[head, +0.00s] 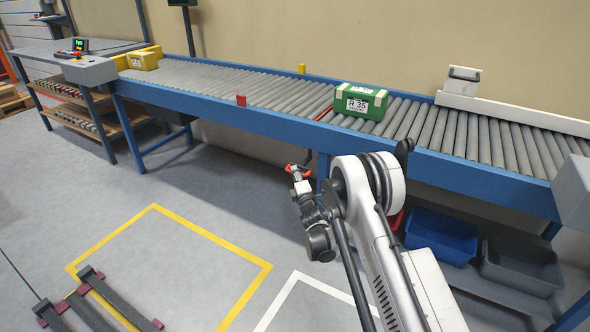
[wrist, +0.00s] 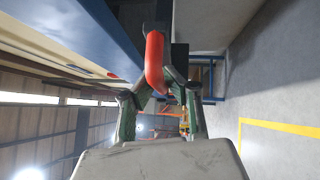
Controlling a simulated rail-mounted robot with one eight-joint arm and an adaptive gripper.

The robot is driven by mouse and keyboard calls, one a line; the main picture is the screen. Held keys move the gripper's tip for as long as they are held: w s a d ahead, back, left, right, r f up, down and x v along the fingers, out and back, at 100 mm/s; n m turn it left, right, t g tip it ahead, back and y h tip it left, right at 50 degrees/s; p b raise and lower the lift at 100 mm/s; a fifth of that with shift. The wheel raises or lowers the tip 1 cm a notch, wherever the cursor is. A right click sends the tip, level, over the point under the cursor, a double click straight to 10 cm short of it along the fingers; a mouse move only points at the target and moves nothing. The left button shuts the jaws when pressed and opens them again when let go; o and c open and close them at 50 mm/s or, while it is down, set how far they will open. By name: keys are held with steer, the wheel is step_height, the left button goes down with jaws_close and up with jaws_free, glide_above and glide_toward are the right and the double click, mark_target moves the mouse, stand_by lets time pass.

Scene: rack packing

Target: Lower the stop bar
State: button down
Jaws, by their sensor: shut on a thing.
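The stop bar (head: 324,113) is a red bar at the near side of the roller conveyor, just left of the green crate (head: 372,112) labelled R 35. Most of it is hidden behind the crate, and I cannot tell how high it stands. My gripper (head: 299,170) is below the conveyor's blue front rail, shut on a red handle. In the wrist view the red handle (wrist: 155,62) lies between the fingertips of my gripper (wrist: 158,88), with a dark mount behind it.
The roller conveyor (head: 215,103) runs along the wall. A blue bin (head: 441,238) sits under the conveyor at right. Yellow floor lines (head: 215,239) mark an area at left, with a dark rack (head: 100,300) at the front.

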steer(key=shift+s+f, duration=0.1)
steer(key=shift+f, duration=0.1)
steer(key=c, duration=1.8)
jaws_free()
steer(key=shift+o, duration=0.2)
steer(key=v, duration=0.7)
steer(key=shift+s, duration=0.25)
